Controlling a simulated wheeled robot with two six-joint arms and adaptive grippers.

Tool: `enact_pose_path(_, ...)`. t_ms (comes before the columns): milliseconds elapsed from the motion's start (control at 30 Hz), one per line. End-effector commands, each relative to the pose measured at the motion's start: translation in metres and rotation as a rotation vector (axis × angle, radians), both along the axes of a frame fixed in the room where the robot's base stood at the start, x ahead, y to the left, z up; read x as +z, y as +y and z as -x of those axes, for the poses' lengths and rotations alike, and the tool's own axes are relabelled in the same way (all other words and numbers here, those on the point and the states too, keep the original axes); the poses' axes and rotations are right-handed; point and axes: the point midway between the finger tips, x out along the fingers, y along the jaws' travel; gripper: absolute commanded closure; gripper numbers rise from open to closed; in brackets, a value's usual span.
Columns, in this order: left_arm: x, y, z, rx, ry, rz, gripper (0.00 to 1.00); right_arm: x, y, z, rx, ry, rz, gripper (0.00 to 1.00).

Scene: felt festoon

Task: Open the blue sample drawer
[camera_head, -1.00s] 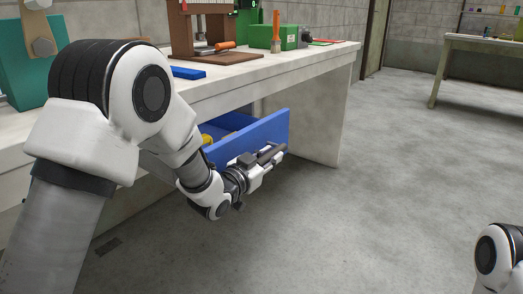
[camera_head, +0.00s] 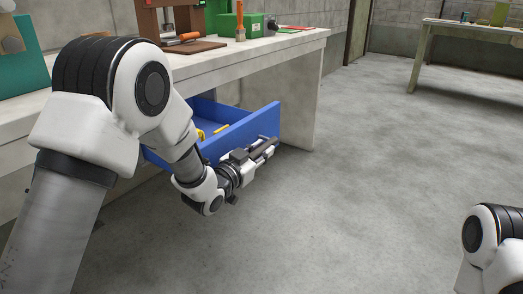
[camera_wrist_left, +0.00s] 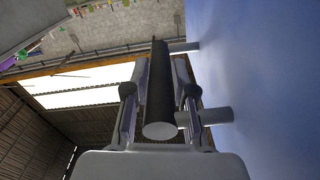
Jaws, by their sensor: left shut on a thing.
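The blue sample drawer (camera_head: 258,123) stands pulled out from under the workbench, with its inside partly in view. My left gripper (camera_head: 256,154) is at the drawer's front, low on its outer face. In the left wrist view the gripper (camera_wrist_left: 160,82) is shut around a dark round bar, the drawer handle (camera_wrist_left: 160,100). The blue drawer front (camera_wrist_left: 255,70) fills the right side there. My left arm hides the drawer's near part. My right gripper is out of view; only part of the right arm shows at the lower right.
The pale workbench (camera_head: 235,62) carries a brown press (camera_head: 180,25), a green box (camera_head: 228,26) and an orange-handled brush (camera_head: 240,20). Yellow items (camera_head: 221,129) lie in the drawer. The grey floor (camera_head: 370,160) to the right is clear. Another table (camera_head: 470,30) stands at the back right.

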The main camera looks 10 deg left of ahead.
Motion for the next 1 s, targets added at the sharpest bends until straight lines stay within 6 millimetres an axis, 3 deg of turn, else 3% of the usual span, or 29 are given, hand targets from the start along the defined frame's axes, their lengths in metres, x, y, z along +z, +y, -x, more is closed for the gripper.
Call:
enact_pose_path(100, 0.000, 0.000, 0.000, 0.000, -0.001, 0.001, 1.00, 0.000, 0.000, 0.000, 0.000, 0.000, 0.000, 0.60)
enact_pose_path(133, 0.000, 0.000, 0.000, 0.000, -0.001, 0.001, 0.65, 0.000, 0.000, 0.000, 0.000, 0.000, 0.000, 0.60)
enact_pose_path(167, 0.000, 0.000, 0.000, 0.000, -0.001, 0.001, 0.54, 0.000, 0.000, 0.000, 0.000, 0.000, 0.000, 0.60)
enact_pose_path(200, 0.000, 0.000, 0.000, 0.000, -0.001, 0.001, 0.50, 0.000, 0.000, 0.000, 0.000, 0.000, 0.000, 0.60)
enact_pose_path(567, 0.000, 0.003, 0.006, 0.001, 0.000, 0.002, 0.50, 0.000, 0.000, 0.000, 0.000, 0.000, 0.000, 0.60)
enact_pose_path(667, 0.000, 0.009, 0.021, 0.002, 0.002, 0.004, 0.50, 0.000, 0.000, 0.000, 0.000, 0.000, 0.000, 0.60)
enact_pose_path(1000, 0.000, 0.037, 0.098, 0.002, 0.003, 0.005, 0.50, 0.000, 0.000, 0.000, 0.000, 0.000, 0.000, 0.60)
